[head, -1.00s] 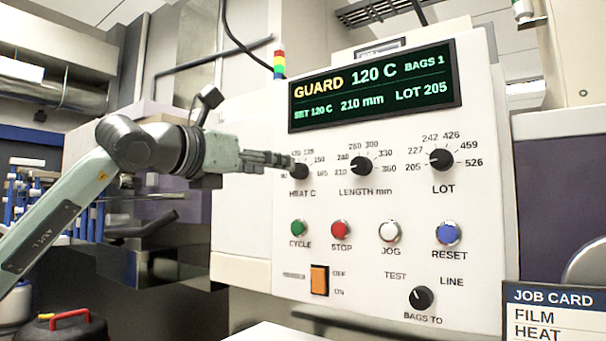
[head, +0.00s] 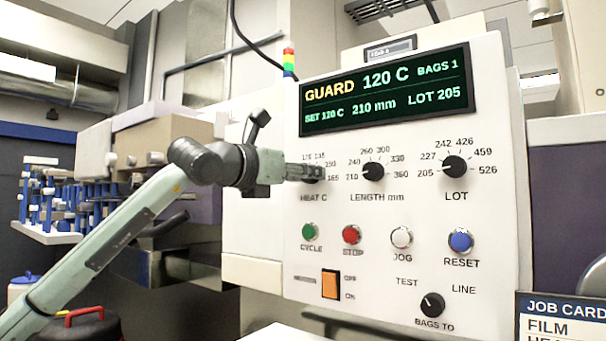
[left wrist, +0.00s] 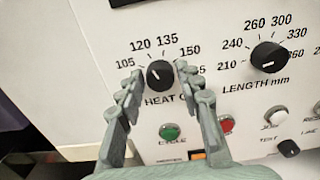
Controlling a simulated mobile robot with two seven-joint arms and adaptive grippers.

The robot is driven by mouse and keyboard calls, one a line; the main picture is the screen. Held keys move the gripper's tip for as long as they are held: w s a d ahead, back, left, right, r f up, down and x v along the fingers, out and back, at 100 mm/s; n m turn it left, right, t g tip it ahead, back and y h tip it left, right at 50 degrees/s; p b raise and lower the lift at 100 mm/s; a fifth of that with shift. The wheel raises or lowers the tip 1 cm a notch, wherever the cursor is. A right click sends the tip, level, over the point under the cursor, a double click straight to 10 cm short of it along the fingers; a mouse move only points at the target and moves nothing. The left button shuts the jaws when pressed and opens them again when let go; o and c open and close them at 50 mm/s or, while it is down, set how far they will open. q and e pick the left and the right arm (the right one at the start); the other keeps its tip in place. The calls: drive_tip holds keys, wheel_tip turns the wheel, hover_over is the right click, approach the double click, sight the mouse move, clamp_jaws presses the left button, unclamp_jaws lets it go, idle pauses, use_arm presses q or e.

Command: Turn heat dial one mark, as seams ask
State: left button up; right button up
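The black heat dial (left wrist: 160,75) is on the white panel, above the label HEAT C. In the left wrist view its white pointer line points up and left, toward 120. My left gripper (head: 316,172) is at the dial, and in the head view its fingers hide most of the dial. In the left wrist view one finger is on each side of the dial, with narrow gaps seeming to remain. The display (head: 385,90) reads GUARD 120 C, SET 120 C, 210 mm, LOT 205, BAGS 1. My right gripper is not in view.
The length dial (head: 373,170) and lot dial (head: 455,167) are to the right. Below are green (head: 309,231), red (head: 352,234), white (head: 401,237) and blue (head: 461,240) buttons, an orange switch (head: 330,284) and the BAGS TO knob (head: 432,304). A job card (head: 560,310) is cut off lower right.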

use_arm(q)
clamp_jaws()
drive_tip(key=shift+m+b, duration=1.65)
drive_tip(key=shift+m, duration=2.15)
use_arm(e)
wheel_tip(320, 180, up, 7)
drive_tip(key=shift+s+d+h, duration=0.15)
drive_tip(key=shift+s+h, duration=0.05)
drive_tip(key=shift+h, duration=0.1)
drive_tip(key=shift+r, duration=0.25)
use_arm(q)
drive_tip(key=shift+o, duration=2.2)
unclamp_jaws()
